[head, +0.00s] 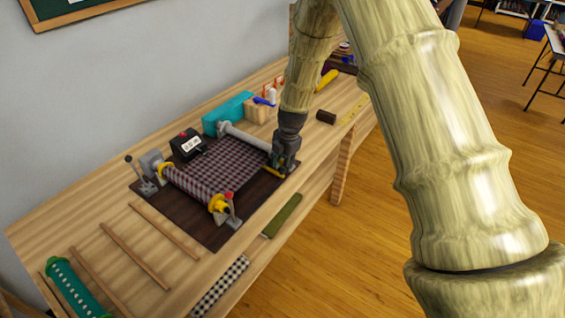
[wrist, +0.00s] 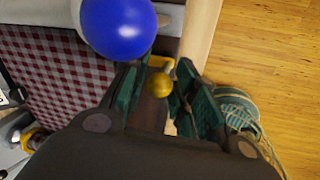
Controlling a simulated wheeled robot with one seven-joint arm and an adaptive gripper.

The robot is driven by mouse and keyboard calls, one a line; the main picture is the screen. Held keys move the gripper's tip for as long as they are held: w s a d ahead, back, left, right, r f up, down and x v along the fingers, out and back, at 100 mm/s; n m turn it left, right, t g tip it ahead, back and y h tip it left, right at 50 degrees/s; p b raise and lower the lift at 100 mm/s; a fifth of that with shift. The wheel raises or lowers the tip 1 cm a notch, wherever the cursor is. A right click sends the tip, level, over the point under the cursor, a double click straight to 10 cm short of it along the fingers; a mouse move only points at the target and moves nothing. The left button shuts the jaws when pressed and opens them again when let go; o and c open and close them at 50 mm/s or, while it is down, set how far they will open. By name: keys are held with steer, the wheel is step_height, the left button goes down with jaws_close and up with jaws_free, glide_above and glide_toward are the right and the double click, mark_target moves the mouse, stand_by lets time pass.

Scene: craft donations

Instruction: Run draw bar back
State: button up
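A loom-like device stands on a dark base board (head: 216,234), with plaid cloth (head: 228,162) stretched across it. A pale grey bar (head: 243,137) lies along the far edge of the cloth; I take it as the draw bar. My gripper (head: 276,170) points down at the bar's right end and hides that end. In the wrist view my gripper (wrist: 160,100) has its green-padded fingers apart. A small yellow knob (wrist: 160,85) shows between them, with visible gaps on both sides. A large blue ball (wrist: 118,27) sits beside the fingers, covering part of the cloth.
A cloth roller with yellow ends (head: 218,204) and a red-tipped lever (head: 229,196) is at the near side. A black counter box (head: 188,144) and a teal block (head: 229,113) stand behind. Several wooden sticks (head: 134,255) lie at left. Open floor (head: 330,260) is right of the bench.

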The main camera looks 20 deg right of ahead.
jaws_close()
